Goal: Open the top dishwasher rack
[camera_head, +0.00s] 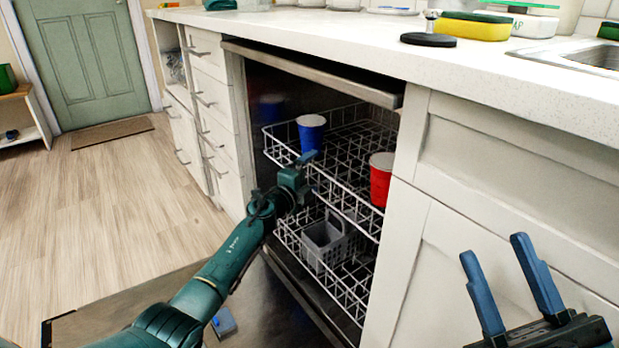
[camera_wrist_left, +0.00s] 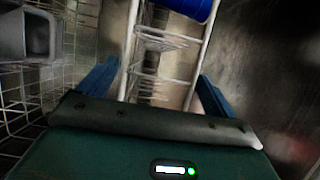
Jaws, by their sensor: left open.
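The dishwasher stands open, and its white wire top rack (camera_head: 347,188) sits mostly inside the opening. A blue cup (camera_head: 311,132) and a red cup (camera_head: 381,180) stand in the rack. My left gripper (camera_head: 297,172) is at the rack's front edge, near the blue cup. In the left wrist view, my left gripper (camera_wrist_left: 153,85) is open, with white rack wires (camera_wrist_left: 131,50) running between its fingers; I cannot tell whether they touch. The blue cup (camera_wrist_left: 188,7) shows at the top there. My right gripper (camera_head: 494,250) is open and empty in front of the right cabinet.
The lower rack (camera_head: 350,285) holds a grey cutlery basket (camera_head: 324,243). The lowered dishwasher door (camera_head: 120,312) lies below my left arm, with a small blue object (camera_head: 223,322) on it. The counter (camera_head: 450,62) overhangs the opening.

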